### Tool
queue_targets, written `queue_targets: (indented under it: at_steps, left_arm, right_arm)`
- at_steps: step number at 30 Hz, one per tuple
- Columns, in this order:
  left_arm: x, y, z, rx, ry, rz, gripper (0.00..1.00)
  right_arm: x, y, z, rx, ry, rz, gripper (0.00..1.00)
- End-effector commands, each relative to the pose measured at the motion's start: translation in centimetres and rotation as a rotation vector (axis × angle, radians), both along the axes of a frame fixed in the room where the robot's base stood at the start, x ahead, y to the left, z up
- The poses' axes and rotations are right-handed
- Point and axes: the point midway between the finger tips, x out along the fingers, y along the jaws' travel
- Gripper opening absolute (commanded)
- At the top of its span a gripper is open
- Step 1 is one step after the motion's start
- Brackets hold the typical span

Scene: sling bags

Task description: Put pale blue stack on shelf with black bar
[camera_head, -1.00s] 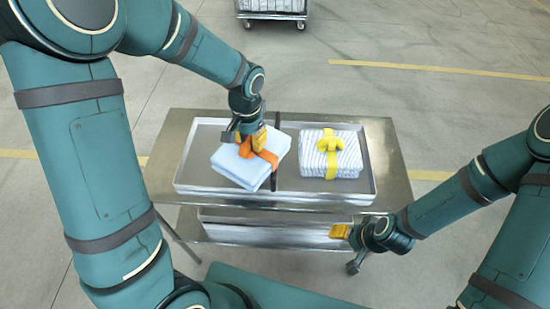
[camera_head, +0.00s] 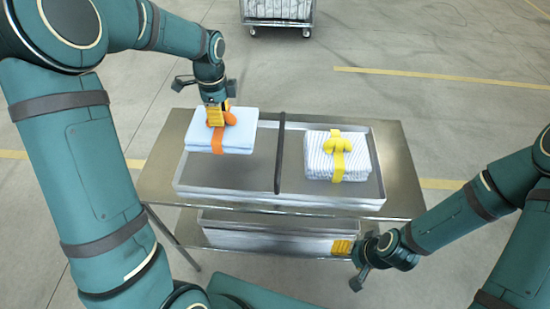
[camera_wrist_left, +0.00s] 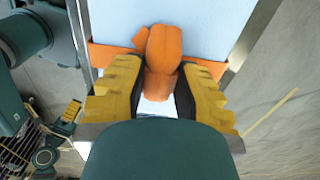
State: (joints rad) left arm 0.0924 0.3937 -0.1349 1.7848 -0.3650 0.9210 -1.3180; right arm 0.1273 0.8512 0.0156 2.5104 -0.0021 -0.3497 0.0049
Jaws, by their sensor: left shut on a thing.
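The pale blue stack (camera_head: 240,133) is folded cloth with an orange strap and an orange knob-like grip. My left gripper (camera_head: 217,117) is shut on the orange grip. It holds the stack over the back left part of the upper tray, apparently raised above its floor. In the left wrist view, both yellow fingers (camera_wrist_left: 147,95) flank the orange grip (camera_wrist_left: 163,60). The black bar (camera_head: 279,152) runs front to back across the upper tray (camera_head: 240,193), splitting it in two. My right gripper (camera_head: 343,247) hangs at the cart's front right, its opening unclear.
A white striped stack (camera_head: 330,160) with a yellow strap and grip lies right of the bar. The left compartment floor (camera_head: 250,172) is bare in front of the held stack. A grey bin (camera_head: 270,236) sits on the lower shelf. A wheeled cage (camera_head: 278,12) stands behind.

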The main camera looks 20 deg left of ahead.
Motion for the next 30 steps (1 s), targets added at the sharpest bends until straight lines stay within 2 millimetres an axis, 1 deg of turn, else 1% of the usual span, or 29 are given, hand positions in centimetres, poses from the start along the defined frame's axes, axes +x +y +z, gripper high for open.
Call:
queue_targets:
  at_steps: [2,6,10,12,17,24,27,30]
  left_arm:
    - [0.1,0.2,-0.8,0.000,0.000,-0.014,0.00]
    - [0.0,0.2,-3.2,0.000,0.002,-0.017,0.00]
    - [0.0,0.2,-5.2,0.000,0.002,-0.017,0.00]
    - [0.1,0.2,-5.8,0.000,-0.001,-0.017,0.00]
    - [0.1,0.2,-6.6,0.000,0.000,-0.016,0.00]
    - [0.1,0.2,-9.5,0.000,0.000,-0.016,0.00]
    - [0.1,0.2,-9.9,0.000,-0.001,-0.016,0.00]
    - [0.1,0.2,-9.8,0.001,-0.002,-0.015,0.00]
  right_arm:
    - [0.0,0.0,-0.3,0.000,0.000,0.000,0.62]
    - [0.1,0.0,-0.9,0.000,-0.002,0.000,0.62]
    - [0.2,0.0,-1.4,-0.001,-0.005,-0.001,0.62]
    - [0.2,0.0,-1.5,-0.001,-0.006,-0.001,0.62]
    - [0.3,0.0,-1.6,-0.001,-0.007,-0.002,0.62]
    - [0.4,-0.1,-2.4,-0.002,-0.010,-0.002,0.62]
    - [0.4,-0.1,-2.4,-0.003,-0.011,-0.002,0.62]
    - [0.4,-0.1,-2.4,-0.003,-0.011,-0.002,0.62]
